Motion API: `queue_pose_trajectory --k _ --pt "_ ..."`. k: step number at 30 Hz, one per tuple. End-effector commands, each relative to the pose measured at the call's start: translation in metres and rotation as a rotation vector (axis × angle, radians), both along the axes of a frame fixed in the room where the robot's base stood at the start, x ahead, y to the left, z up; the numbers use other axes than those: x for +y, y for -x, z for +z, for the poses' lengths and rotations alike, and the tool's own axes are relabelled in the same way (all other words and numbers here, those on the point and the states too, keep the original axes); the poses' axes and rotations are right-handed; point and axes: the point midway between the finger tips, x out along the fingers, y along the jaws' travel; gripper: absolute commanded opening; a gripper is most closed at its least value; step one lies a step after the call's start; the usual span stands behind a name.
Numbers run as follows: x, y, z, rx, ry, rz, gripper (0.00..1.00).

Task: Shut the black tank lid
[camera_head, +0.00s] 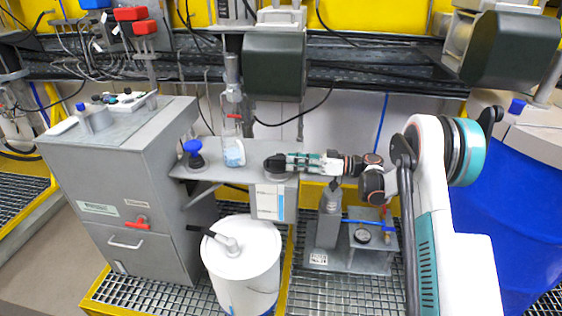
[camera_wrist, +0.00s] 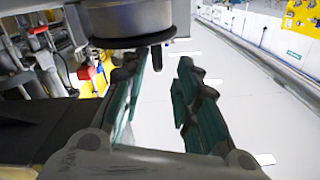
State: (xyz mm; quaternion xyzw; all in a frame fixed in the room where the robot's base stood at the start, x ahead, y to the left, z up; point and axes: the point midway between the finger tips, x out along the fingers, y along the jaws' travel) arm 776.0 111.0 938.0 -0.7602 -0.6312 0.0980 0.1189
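My gripper (camera_head: 290,162) reaches in from the right, level above the grey bench, its fingertips pointing left. Just left of the fingertips is a small dark round piece (camera_head: 276,164) on the bench's right end. A large grey round body with a black rim (camera_wrist: 125,41) fills the top of the wrist view, just beyond the fingertips. It is probably the same black-rimmed piece. Whether it is the tank lid, and whether it is open or shut, I cannot tell. I see no clear contact.
A white drum (camera_head: 245,275) stands below the bench, left of my gripper. A blue-capped fitting (camera_head: 194,150) and a clear bottle (camera_head: 234,153) stand left on the bench. A grey cabinet (camera_head: 110,180) is farther left. A grey pump (camera_head: 328,222) stands below my gripper.

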Motion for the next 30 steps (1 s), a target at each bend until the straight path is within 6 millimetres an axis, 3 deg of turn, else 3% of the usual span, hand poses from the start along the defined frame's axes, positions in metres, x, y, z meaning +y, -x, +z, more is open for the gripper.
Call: queue_pose_trajectory --k 1,6,12,23,30 --pt "-0.013 0.002 -0.002 0.001 0.003 -0.004 0.3" --pt "-0.039 0.007 -0.001 0.0 0.002 -0.001 0.3" --pt "-0.053 0.011 -0.001 0.0 0.001 0.0 0.3" --pt "-0.053 0.011 0.001 0.003 0.003 0.0 0.3" --pt "-0.039 0.018 0.031 0.106 0.087 -0.032 0.3"
